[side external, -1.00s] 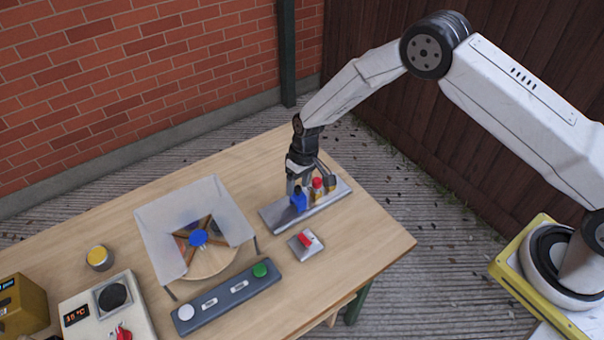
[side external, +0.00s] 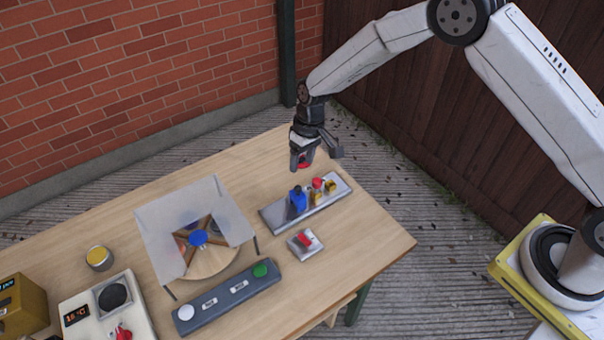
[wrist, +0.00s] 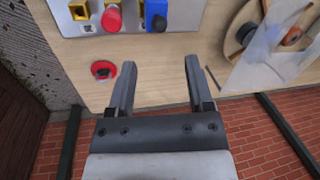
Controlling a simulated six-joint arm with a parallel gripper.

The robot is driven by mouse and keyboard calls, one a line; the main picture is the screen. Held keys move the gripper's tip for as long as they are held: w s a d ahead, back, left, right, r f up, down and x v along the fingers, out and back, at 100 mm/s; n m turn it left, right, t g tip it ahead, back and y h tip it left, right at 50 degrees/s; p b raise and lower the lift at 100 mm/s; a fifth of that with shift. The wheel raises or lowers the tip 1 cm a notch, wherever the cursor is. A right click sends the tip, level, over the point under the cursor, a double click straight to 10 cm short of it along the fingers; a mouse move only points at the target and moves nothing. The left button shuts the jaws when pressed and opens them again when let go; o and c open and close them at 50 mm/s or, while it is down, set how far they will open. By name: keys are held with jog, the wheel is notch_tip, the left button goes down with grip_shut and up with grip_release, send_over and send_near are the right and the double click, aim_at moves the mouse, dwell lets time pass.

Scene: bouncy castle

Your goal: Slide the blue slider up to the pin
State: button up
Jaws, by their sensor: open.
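The blue slider (side external: 298,201) stands on a grey metal plate (side external: 277,216). Beside it, to the right, is a red-topped post (side external: 317,184) with yellow parts near it; I cannot tell which part is the pin. The wrist view shows the blue slider (wrist: 156,16) close to the red knob (wrist: 112,18), with a yellow block (wrist: 79,10) farther left. My gripper (side external: 315,160) is open and empty, raised above and behind the plate. Its fingers (wrist: 158,68) are apart, with bare tabletop between and beyond them, and the slider lies beyond the tips.
A red round thing (wrist: 103,70) sits on the table near my gripper. A small plate with a red switch (side external: 305,241) is in front. A grey bar with buttons (side external: 225,297) lies nearer.

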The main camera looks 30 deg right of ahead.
aim_at(298, 186)
dwell(0.3)
jog(key=n+t, duration=0.1)
jog(key=n, duration=0.5)
jog(key=s+a+n+h, duration=0.1)
jog(key=n, duration=0.5)
jog(key=s+n+t, duration=0.1)
jog(key=n, duration=0.5)
jog(key=shift+s+a+t+h, duration=0.2)
jog(key=shift+t+h, duration=0.1)
jog(key=shift+h, duration=0.1)
jog(key=shift+f, duration=0.1)
jog(key=shift+w+a+f, duration=0.1)
jog(key=shift+w+f, duration=0.15)
jog(key=shift+f, duration=1)
jog(key=shift+w+d+f, duration=0.1)
jog(key=shift+w+f, duration=0.2)
jog(key=shift+f, duration=0.9)
jog(key=shift+w+a+f, duration=0.1)
jog(key=shift+w+f, duration=0.15)
jog(key=shift+f, duration=1)
jog(key=shift+c, duration=0.2)
grip_shut()
